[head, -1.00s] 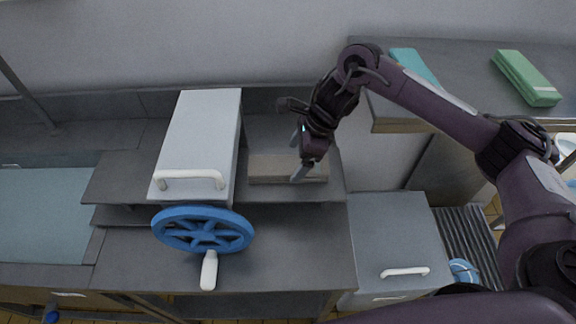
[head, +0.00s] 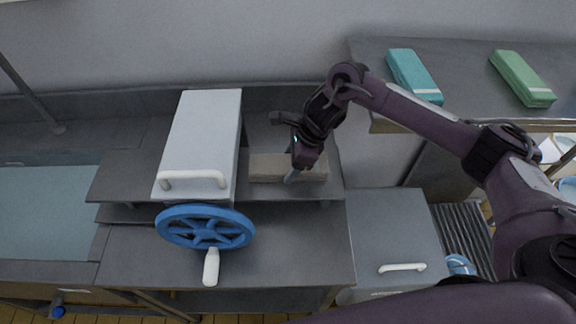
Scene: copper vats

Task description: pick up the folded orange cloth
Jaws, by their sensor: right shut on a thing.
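No orange cloth shows in the head view. I cannot tell whether the cloth is clear of the shelf. My left gripper is not in view.
A teal folded cloth (head: 413,75) and a green one (head: 523,78) lie on the dark right-hand counter (head: 465,62). The white box (head: 203,135) stands close left of my gripper. A blue handwheel (head: 205,227) is in front of it. A grey lidded bin (head: 395,235) stands at lower right.

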